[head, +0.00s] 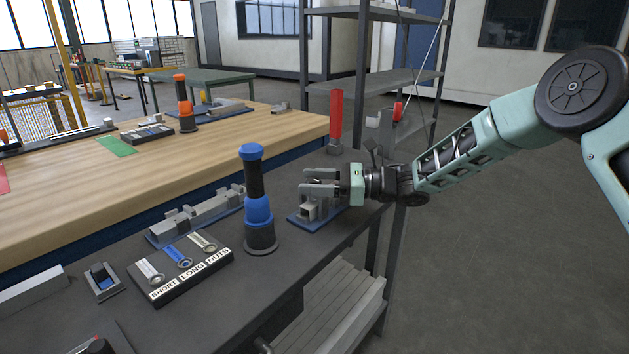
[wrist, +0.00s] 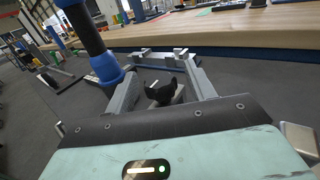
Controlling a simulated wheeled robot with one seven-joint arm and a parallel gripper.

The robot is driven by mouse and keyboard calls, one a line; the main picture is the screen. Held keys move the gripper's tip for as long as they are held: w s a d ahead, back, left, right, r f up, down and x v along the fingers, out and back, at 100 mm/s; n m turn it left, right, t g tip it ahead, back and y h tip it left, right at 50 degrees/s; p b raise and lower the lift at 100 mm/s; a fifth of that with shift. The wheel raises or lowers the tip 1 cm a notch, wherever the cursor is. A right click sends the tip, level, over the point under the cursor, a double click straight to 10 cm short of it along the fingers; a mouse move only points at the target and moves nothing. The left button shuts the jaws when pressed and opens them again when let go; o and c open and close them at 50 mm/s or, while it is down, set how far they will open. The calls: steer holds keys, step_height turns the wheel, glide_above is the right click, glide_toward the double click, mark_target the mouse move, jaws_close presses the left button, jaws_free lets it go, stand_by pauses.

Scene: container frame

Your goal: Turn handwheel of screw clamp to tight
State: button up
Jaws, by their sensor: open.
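A grey screw clamp (head: 308,211) stands on a small blue base plate (head: 300,220) on the dark bench. In the wrist view a black lobed handwheel (wrist: 162,92) shows between my fingers, in front of a grey block. My gripper (head: 306,181) is open and points left over the clamp, with its fingers level. In the wrist view my gripper (wrist: 160,72) has one finger on each side of the handwheel, with gaps. I cannot tell whether either finger touches it. The handwheel is hidden in the head view.
A blue and black post (head: 258,205) stands just left of the clamp. A long grey fixture (head: 200,212) and a labelled parts tray (head: 180,268) lie farther left. A red upright block (head: 336,118) stands behind my gripper. A metal shelf rack (head: 400,80) is behind.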

steer(key=c, duration=1)
steer(key=shift+o, duration=0.2)
steer(key=b, duration=0.2)
steer(key=shift+f+t+b, duration=0.25)
steer(key=shift+t+b, duration=0.05)
